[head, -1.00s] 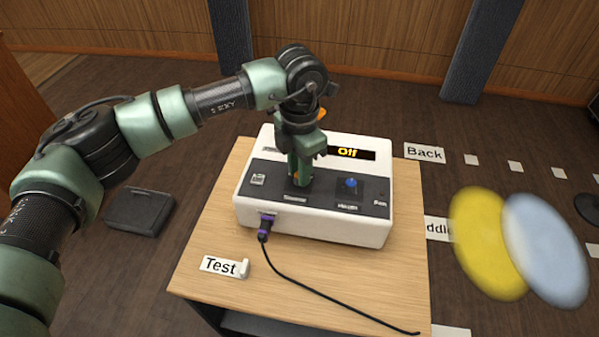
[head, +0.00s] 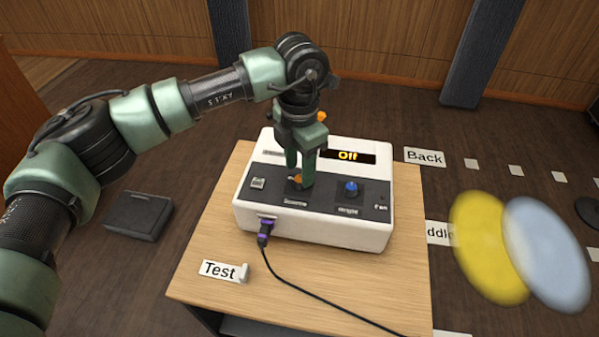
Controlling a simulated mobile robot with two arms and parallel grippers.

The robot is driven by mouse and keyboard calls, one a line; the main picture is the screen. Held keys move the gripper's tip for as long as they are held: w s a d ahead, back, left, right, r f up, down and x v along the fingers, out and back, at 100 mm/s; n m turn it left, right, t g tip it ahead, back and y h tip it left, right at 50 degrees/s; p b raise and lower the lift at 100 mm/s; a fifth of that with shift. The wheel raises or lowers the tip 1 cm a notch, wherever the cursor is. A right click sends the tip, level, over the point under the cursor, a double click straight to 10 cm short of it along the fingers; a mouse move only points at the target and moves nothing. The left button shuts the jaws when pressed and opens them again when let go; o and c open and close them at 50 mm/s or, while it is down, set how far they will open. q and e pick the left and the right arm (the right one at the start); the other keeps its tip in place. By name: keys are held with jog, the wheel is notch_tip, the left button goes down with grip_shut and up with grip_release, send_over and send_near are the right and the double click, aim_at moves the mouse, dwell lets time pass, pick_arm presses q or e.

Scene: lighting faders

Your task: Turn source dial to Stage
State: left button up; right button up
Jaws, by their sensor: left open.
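The white control box (head: 318,233) with a dark front panel stands on the wooden table. Its display (head: 347,156) reads "Off" in yellow. My left gripper (head: 300,182) points down over the source dial (head: 294,179), the middle control on the panel. The jaws are open, with an orange part of the dial showing between and beside the fingertips. The fingers hide most of the dial, so I cannot tell whether they touch it or where it points. A blue knob (head: 351,188) sits to the right of the dial. My right gripper is not in view.
A purple plug (head: 264,231) with a black cable (head: 300,289) runs from the box front across the wooden table (head: 205,240). A "Test" card (head: 220,270) lies at front left. Blurred yellow (head: 485,245) and pale blue (head: 545,250) discs show at right.

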aim_at(300, 179)
pick_arm(q)
notch_tip(300, 179, up, 6)
jog(key=shift+f+b, duration=0.15)
jog(key=shift+b, duration=0.3)
jog(key=shift+s+f, duration=0.1)
jog(key=shift+s, duration=0.05)
